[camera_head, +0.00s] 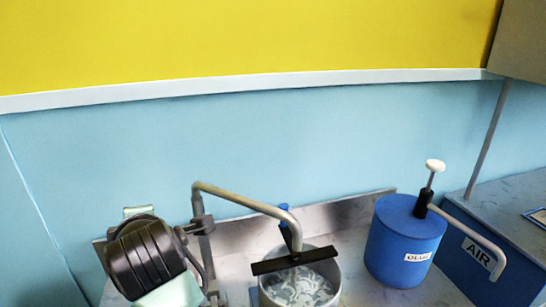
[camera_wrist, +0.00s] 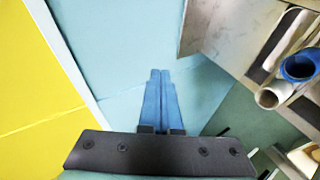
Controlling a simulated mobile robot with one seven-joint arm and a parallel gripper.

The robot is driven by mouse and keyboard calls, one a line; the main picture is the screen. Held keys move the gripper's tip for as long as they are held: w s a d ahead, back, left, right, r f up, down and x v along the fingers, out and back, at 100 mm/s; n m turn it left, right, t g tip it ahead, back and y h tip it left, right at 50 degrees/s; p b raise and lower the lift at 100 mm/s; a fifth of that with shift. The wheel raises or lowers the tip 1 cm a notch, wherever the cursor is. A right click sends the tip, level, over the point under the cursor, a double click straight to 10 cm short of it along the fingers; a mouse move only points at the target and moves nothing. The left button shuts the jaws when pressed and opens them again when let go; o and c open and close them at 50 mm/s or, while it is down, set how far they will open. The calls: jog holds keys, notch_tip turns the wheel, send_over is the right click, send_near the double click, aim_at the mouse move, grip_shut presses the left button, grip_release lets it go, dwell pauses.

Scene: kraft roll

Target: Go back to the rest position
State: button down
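My gripper (camera_wrist: 160,75) shows in the wrist view. Its two long blue fingers lie side by side with only a thin dark line between them, so it is shut, and I see nothing held. A wide black bolted plate lies at their base. Behind the fingertips is pale blue wall, and they look clear of it, though the distance is hard to judge.
A blue glue can (camera_head: 396,248) with a pump stands right of a pot (camera_head: 329,286) with pale swirled contents. A bent grey tube (camera_head: 247,203) reaches above the pot. A blue AIR box (camera_head: 519,280) stands far right. The wall (camera_head: 300,135) above is bare.

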jog(key=s+d+r+m+t, duration=0.2)
jog(key=d+r+m+t, duration=0.35)
jog(key=r, duration=0.65)
jog(key=s+d+r+m+t, duration=0.2)
jog(key=d+r+m+t, duration=0.35)
jog(key=r, duration=0.65)
jog(key=s+d+r+m+t+h, duration=0.6)
jog(key=s+d+r+m, duration=0.4)
jog(key=s+d+m, duration=0.1)
jog(key=shift+s+d+r+h, duration=0.2)
jog(key=shift+s+d+h, duration=0.2)
jog(key=shift+d, duration=0.05)
